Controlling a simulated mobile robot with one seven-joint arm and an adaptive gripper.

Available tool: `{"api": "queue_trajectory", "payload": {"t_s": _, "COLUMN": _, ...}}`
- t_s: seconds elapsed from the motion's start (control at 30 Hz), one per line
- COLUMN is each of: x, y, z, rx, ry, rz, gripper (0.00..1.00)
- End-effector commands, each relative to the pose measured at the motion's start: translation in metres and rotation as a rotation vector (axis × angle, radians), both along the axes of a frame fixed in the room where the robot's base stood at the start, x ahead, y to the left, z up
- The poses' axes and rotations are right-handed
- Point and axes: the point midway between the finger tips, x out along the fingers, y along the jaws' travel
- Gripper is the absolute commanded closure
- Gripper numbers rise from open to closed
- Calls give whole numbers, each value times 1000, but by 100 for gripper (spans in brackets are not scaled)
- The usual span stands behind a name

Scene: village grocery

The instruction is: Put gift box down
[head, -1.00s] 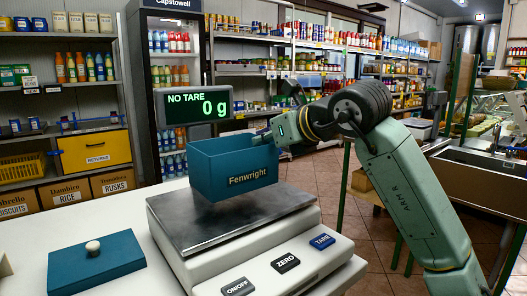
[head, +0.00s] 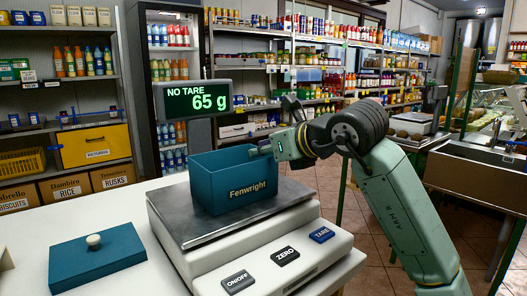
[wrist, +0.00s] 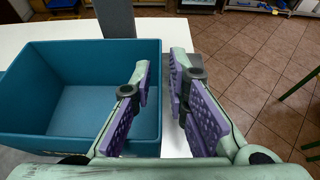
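The gift box (head: 235,187) is an open, empty teal box marked "Fenwright". It sits upright on the metal plate (head: 187,228) of the white scale. The scale display (head: 196,101) reads "NO TARE 65 g". My gripper (head: 264,146) is at the box's right rim. In the wrist view, my gripper (wrist: 157,75) has one purple-padded finger inside the box (wrist: 85,95) and one outside. The box wall stands between the fingers, with gaps beside it, so the gripper looks open. The teal lid (head: 95,260) with a pale knob lies on the counter to the left.
The white counter (head: 110,212) is clear between lid and scale. ON/OFF (head: 238,282), ZERO (head: 285,256) and TARE (head: 321,235) buttons line the scale's front. A beige object (head: 5,258) shows at the left edge. Stocked shelves and a fridge stand behind.

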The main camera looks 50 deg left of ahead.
Motion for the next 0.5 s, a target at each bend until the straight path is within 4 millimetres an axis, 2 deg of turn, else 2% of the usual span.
{"api": "queue_trajectory", "payload": {"t_s": 0.1, "x": 0, "y": 0, "z": 0, "rx": 0, "ry": 0, "rz": 0, "gripper": 75}}
{"api": "queue_trajectory", "payload": {"t_s": 0.37, "x": 0, "y": 0, "z": 1, "rx": 0, "ry": 0, "rz": 0, "gripper": 75}}
{"api": "queue_trajectory", "payload": {"t_s": 0.5, "x": 0, "y": -2, "z": 7, "rx": 2, "ry": -1, "rz": -1, "gripper": 75}}
